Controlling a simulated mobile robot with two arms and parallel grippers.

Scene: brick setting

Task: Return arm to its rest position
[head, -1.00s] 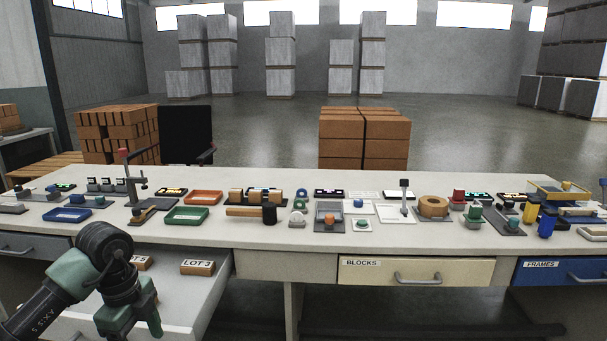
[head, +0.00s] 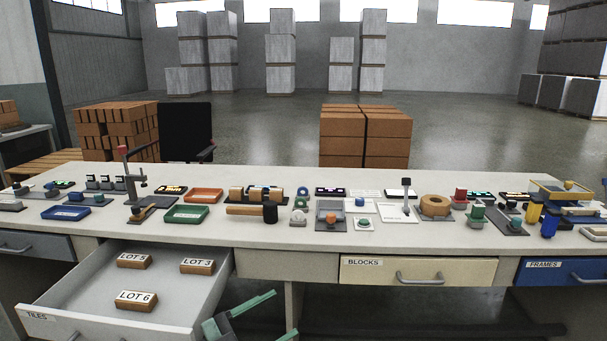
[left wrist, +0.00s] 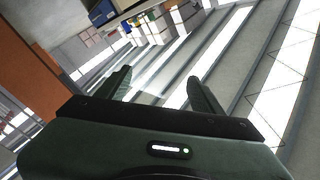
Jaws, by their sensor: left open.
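My left gripper (head: 268,318) is at the bottom of the head view, low in front of the bench and to the right of the open drawer. Its two green fingers are spread apart with nothing between them. In the left wrist view the fingers (left wrist: 160,88) are also apart and empty, with the hall behind them. The rest of the left arm is out of the head view. My right gripper is not in view.
The open TILES drawer (head: 65,298) juts out and holds blocks labelled LOT 3 (head: 197,266) and LOT 6 (head: 136,300), plus another. The BLOCKS drawer (head: 417,271) and FRAMES drawer (head: 560,271) are shut. Trays and fixtures crowd the benchtop (head: 270,236).

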